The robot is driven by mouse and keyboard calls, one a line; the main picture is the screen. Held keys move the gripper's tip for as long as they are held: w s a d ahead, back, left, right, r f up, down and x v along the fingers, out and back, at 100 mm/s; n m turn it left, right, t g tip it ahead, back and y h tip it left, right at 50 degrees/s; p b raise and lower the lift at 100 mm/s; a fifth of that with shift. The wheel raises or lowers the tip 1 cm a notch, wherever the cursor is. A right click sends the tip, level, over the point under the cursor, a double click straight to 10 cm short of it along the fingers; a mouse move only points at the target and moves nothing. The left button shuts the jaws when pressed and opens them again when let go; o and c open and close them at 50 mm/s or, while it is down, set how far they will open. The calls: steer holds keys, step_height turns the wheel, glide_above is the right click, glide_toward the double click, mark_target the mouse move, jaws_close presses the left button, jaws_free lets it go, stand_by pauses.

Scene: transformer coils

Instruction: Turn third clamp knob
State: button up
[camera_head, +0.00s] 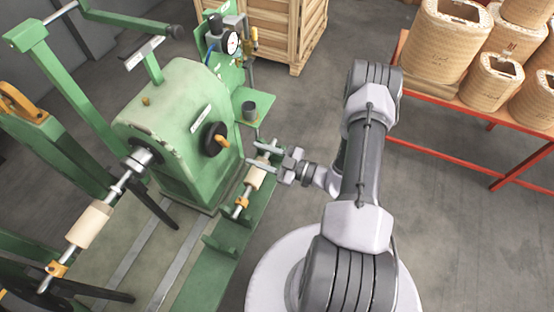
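A green winding machine (178,135) stands at left. A black round knob with an orange handle (215,139) is on its face. An orange clamp piece (241,203) sits at the lower end of a short shaft with a cream roller (256,177). Another orange clamp piece (57,268) is on the long shaft at lower left. I cannot tell which one is the third clamp knob. My gripper (263,155) reaches left to the upper end of the short shaft. Its two fingers look apart, with nothing clearly between them; whether they touch the shaft is unclear.
A pressure gauge (231,43) and a dark cup (249,111) are on the green panel behind. A wooden crate (285,25) stands at the back. A red-framed table (430,92) with several tan coils is at right. The floor (465,235) at lower right is clear.

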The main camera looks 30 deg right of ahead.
steer(key=v, duration=0.8)
steer(key=shift+a, duration=0.15)
